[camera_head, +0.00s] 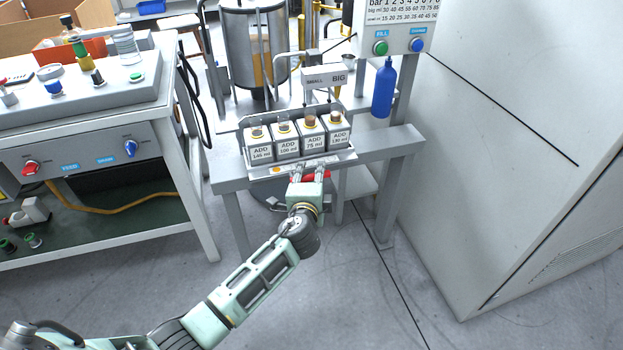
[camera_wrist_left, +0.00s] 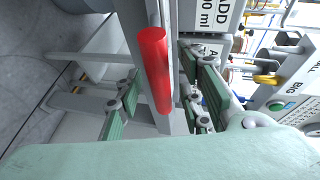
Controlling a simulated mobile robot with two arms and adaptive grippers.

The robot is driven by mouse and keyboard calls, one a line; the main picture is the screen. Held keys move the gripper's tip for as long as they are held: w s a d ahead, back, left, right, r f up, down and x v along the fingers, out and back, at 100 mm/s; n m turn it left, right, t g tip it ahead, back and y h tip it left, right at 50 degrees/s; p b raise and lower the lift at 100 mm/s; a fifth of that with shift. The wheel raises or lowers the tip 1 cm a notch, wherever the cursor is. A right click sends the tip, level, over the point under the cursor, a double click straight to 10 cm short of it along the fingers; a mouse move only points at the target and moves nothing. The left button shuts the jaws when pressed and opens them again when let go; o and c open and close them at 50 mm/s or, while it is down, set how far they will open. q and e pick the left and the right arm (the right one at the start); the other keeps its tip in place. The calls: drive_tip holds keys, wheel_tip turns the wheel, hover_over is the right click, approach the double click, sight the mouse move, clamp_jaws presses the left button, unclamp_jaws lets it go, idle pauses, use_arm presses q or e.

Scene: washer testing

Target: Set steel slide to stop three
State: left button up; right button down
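A steel tray-like piece (camera_head: 262,173), which may be the slide, sits at the front edge of the grey stand. It carries a row of several boxes (camera_head: 287,147) labelled ADD with different ml values. A red handle (camera_head: 318,175) is at its front; it also shows in the left wrist view (camera_wrist_left: 154,70). My left gripper (camera_head: 311,170) is at the handle. In the left wrist view its fingers (camera_wrist_left: 160,100) stand apart on either side of the red handle, with gaps visible. I cannot make out stop numbers. My right gripper is not in view.
Left is a workbench (camera_head: 190,130) with knobs and a yellow hose. A BIG/SMALL sign (camera_head: 324,76) and blue bottle (camera_head: 383,88) are behind the boxes. A tall white cabinet (camera_head: 520,150) stands right. The floor in front is clear.

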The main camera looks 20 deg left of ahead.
use_arm(q)
clamp_jaws()
idle(0.3)
idle(0.3)
